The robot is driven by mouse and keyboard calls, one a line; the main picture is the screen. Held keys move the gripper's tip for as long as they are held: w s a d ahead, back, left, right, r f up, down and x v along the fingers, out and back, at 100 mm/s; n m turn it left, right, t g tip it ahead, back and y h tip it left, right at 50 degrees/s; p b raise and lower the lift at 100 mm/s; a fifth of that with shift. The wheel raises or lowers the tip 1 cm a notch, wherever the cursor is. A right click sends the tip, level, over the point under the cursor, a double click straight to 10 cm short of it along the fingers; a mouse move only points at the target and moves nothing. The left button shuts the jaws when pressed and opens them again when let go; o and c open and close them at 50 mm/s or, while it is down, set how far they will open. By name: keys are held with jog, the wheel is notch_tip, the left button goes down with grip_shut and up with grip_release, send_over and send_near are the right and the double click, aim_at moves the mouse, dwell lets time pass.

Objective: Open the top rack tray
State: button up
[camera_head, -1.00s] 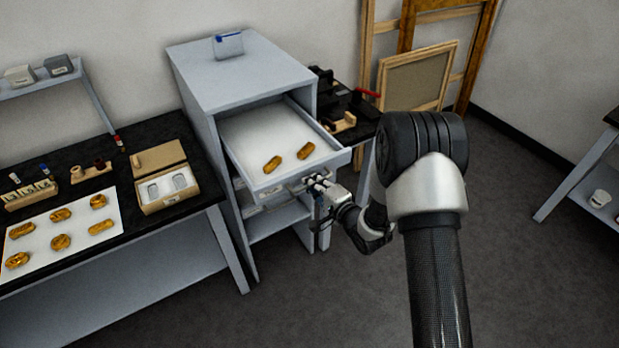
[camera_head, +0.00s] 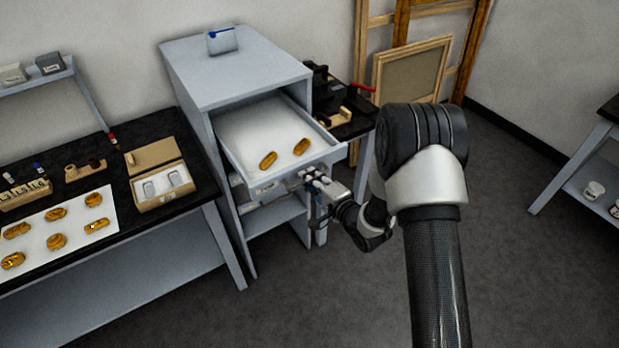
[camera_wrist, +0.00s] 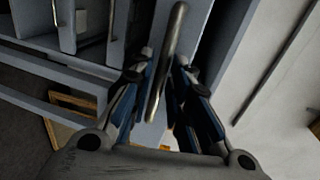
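The top rack tray (camera_head: 240,128) is pulled well out of the grey rack cabinet (camera_head: 225,75). Two gilt fragments lie in it, a left one (camera_head: 268,159) and a right one (camera_head: 302,146). My gripper (camera_head: 312,176) is at the tray's front face, low on its right side. In the wrist view, a metal handle bar (camera_wrist: 168,60) runs between the two fingers of my gripper (camera_wrist: 164,62). Gaps show between the bar and the fingertips, so the gripper looks open around the handle rather than clamped on it.
Lower rack trays (camera_head: 265,190) sit under the open one. At left, a dark bench holds a white sheet (camera_head: 75,222) with several gilt pieces and an open box (camera_head: 165,203). Wooden frames (camera_head: 410,75) lean behind. The floor (camera_head: 520,270) at right is clear.

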jog(key=v, duration=1.1)
jog(key=w+d+r+n+g+h, duration=0.1)
jog(key=w+d+r+n+h, duration=0.1)
jog(key=d+r+n+h, duration=0.3)
jog(key=s+d+r+n+g+h, duration=0.2)
jog(key=s+d+r+h, duration=0.3)
jog(key=r, duration=0.5)
jog(key=s+r+n+g, duration=0.2)
jog(key=s, duration=1.1)
jog(key=s+r+n+g+y, duration=0.1)
jog(key=s+r+n+g, duration=0.1)
jog(key=s, duration=1.1)
jog(key=shift+a+r+g, duration=0.45)
jog(key=shift+r+g, duration=0.2)
jog(key=shift+g, duration=0.05)
